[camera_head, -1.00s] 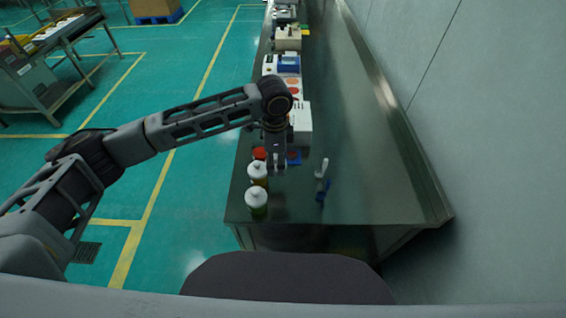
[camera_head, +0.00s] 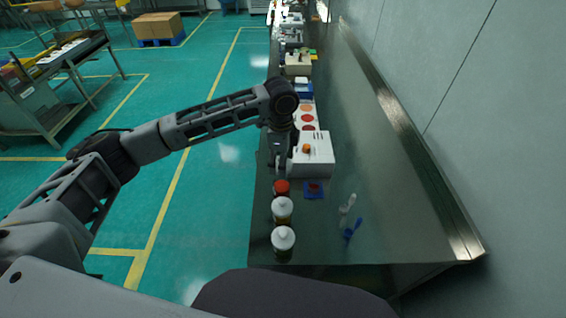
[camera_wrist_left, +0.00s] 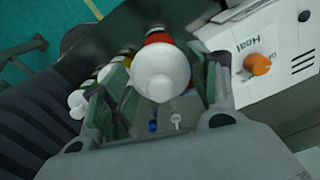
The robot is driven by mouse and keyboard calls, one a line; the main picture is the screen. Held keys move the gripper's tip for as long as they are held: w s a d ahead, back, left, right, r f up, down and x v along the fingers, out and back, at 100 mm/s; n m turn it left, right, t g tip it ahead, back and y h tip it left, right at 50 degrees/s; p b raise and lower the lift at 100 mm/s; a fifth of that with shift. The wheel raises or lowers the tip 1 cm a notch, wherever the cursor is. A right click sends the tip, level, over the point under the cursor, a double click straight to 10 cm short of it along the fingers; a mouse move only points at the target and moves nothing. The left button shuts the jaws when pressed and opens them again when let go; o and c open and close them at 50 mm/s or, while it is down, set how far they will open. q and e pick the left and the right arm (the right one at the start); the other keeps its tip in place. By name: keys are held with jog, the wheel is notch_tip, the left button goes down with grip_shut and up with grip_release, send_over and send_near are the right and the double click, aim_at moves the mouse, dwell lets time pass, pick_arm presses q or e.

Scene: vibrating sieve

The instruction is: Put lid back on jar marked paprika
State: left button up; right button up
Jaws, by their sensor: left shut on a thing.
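My left gripper (camera_head: 279,168) is over the bench, near an open-looking jar with a red top (camera_head: 281,187). In the left wrist view it is shut on a white round lid (camera_wrist_left: 162,74). Red shows just behind this lid in the wrist view; I cannot tell whether lid and jar touch. Two white-lidded jars (camera_head: 282,209) (camera_head: 283,242) stand nearer in a row with the red-topped jar. No paprika label is readable. My right gripper is not in view.
A white box with an orange knob (camera_head: 312,155) stands just right of my left gripper. A white spoon-like tool (camera_head: 348,203) and a blue one (camera_head: 353,230) lie to the right. The bench's right side is clear.

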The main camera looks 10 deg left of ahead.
pick_arm(q)
jog(key=shift+w+a+m, duration=0.1)
jog(key=shift+a+m, duration=0.05)
jog(key=shift+m, duration=1.35)
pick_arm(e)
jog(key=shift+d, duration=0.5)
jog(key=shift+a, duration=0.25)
pick_arm(q)
jog(key=shift+f, duration=0.1)
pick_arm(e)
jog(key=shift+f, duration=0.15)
